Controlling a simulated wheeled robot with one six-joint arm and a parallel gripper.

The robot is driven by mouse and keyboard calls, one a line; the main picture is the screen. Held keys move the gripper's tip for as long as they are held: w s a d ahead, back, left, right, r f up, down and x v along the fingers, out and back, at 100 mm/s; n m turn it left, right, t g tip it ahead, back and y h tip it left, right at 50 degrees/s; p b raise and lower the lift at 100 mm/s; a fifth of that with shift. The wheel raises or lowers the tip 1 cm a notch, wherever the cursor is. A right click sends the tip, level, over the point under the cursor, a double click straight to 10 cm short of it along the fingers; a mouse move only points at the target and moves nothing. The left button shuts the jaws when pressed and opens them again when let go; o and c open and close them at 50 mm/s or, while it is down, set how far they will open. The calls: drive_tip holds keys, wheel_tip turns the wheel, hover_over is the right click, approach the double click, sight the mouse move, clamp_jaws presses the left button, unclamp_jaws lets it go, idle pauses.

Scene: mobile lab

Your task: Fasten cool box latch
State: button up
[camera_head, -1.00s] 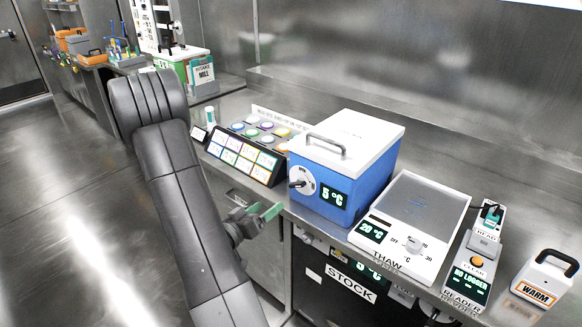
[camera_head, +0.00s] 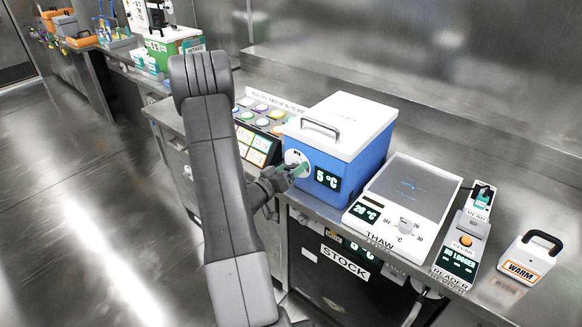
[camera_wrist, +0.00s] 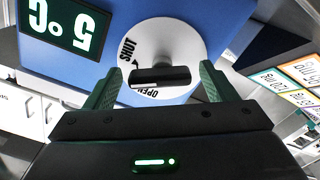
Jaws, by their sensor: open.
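The cool box (camera_head: 345,150) is blue with a white lid and a "5 °C" display, and stands on the steel bench with its lid down. Its latch is a white round dial with a black bar handle (camera_wrist: 160,77) on the front face. In the wrist view the dial (camera_wrist: 190,50) carries the words SHUT and OPEN, and a small arrow near SHUT. My gripper (camera_wrist: 160,88) is open, with one green finger on each side of the handle and gaps to both ends. In the head view my gripper (camera_head: 297,172) is at the box front and partly covers the dial.
A thaw plate (camera_head: 405,205) showing 20 °C stands right of the box. A logger reader (camera_head: 462,245) and a WARM block (camera_head: 527,258) are further right. A rack of coloured discs (camera_head: 262,115) stands close on the left.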

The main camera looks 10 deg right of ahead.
drive_tip(key=shift+w+d, duration=0.1)
drive_tip(key=shift+d, duration=0.05)
drive_tip(key=c, duration=1)
